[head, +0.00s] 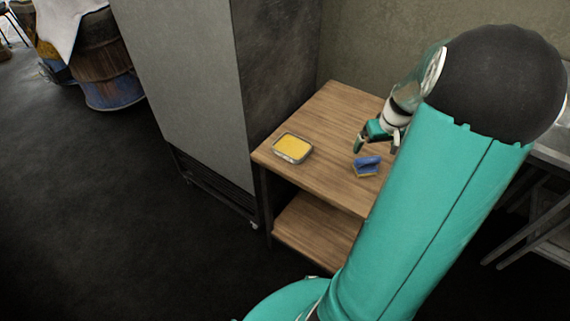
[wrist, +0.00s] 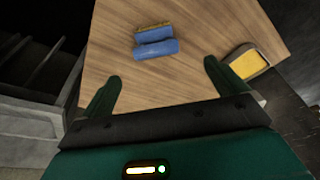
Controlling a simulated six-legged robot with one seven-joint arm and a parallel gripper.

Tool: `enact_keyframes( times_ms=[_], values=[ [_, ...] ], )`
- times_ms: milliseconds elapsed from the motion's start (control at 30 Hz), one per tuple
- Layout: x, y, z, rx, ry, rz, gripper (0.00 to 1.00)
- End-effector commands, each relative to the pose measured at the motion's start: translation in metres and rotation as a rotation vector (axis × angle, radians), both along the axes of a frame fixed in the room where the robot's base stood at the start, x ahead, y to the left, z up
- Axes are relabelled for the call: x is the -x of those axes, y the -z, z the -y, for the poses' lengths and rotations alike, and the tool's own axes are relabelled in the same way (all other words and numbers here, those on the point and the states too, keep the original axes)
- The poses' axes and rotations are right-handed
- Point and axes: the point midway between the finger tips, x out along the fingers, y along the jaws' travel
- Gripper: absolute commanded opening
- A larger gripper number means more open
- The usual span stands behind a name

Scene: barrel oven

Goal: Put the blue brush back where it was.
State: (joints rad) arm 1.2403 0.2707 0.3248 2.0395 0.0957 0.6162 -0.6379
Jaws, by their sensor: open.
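The blue brush (head: 366,166) lies on the wooden table (head: 318,122), toward its front right in the head view. It has a blue body and a yellowish edge. In the wrist view the brush (wrist: 156,42) lies beyond the fingertips, a little left of the middle. My gripper (head: 372,146) is above the table near the brush, apart from it. In the wrist view my gripper (wrist: 162,74) shows two green fingers spread wide with nothing between them.
A shallow metal tin with yellow contents (head: 292,148) sits on the table left of the brush; it also shows in the wrist view (wrist: 249,61). A tall grey cabinet (head: 190,90) stands left of the table. A lower shelf (head: 315,230) is under the tabletop. Bare wood separates tin and brush.

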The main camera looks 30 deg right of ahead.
Motion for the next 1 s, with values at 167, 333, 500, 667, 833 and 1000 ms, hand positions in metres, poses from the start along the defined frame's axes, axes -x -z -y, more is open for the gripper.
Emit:
enact_keyframes(
  times_ms=[167, 333, 500, 667, 833, 1000],
  values=[
    [-0.030, -0.041, -0.063, 0.046, -0.071, -0.010, 0.98],
    [-0.045, -0.087, -0.150, 0.093, -0.143, 0.002, 0.98],
    [-0.039, -0.124, -0.233, 0.121, -0.205, 0.045, 0.98],
    [-0.016, -0.149, -0.302, 0.121, -0.264, 0.104, 0.98],
    [0.020, -0.165, -0.361, 0.087, -0.325, 0.173, 0.98],
    [0.046, -0.169, -0.389, 0.048, -0.363, 0.213, 0.98]
  ],
)
